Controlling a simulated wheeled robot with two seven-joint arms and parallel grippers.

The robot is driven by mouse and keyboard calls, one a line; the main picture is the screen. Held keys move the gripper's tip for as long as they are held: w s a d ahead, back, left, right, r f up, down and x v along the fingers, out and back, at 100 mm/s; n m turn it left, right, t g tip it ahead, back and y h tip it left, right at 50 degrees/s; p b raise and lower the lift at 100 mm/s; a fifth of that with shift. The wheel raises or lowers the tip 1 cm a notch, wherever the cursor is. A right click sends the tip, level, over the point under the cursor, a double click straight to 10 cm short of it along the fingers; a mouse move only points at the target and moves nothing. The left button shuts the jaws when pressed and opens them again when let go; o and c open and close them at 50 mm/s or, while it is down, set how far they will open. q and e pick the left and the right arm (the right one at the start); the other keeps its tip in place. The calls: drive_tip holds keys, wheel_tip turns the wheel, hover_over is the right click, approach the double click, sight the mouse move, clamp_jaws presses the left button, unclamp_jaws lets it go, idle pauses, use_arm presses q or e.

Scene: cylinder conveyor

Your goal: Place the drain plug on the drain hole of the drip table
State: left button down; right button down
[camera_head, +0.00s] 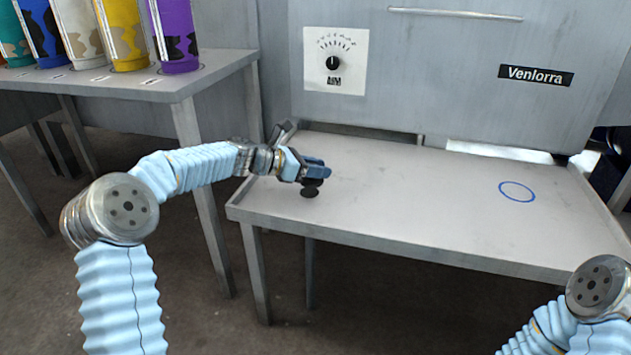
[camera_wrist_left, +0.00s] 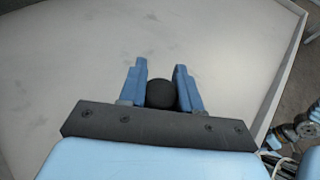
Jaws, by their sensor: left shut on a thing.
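My left gripper (camera_head: 316,172) is over the left part of the drip table (camera_head: 420,205). It is shut on the drain plug (camera_head: 312,183), a small black piece whose round top (camera_wrist_left: 161,94) shows between the blue fingers in the left wrist view. A dark oval sits directly below the plug on the grey table top. I cannot tell whether it is the drain hole or the plug's base, nor whether the plug touches the table. No other hole shows on the table. My right gripper is out of view; only part of that arm shows at the lower right.
A blue ring (camera_head: 517,191) is marked on the right of the table top. A grey machine (camera_head: 430,70) with a dial panel (camera_head: 335,60) stands behind. Several coloured cylinders, one purple (camera_head: 177,38), stand on a side table (camera_head: 205,75) at left. The table's middle is clear.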

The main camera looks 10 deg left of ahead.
use_arm(q)
drive_tip(key=f, duration=0.2)
drive_tip(key=f+b, duration=0.1)
drive_tip(key=shift+w+a+f, duration=0.15)
drive_tip(key=shift+a+f, duration=0.1)
drive_tip(key=shift+f, duration=0.15)
drive_tip(key=c, duration=0.8)
unclamp_jaws()
drive_tip(key=shift+r, duration=0.1)
drive_tip(key=p+v, duration=0.1)
drive_tip(key=v, duration=1.1)
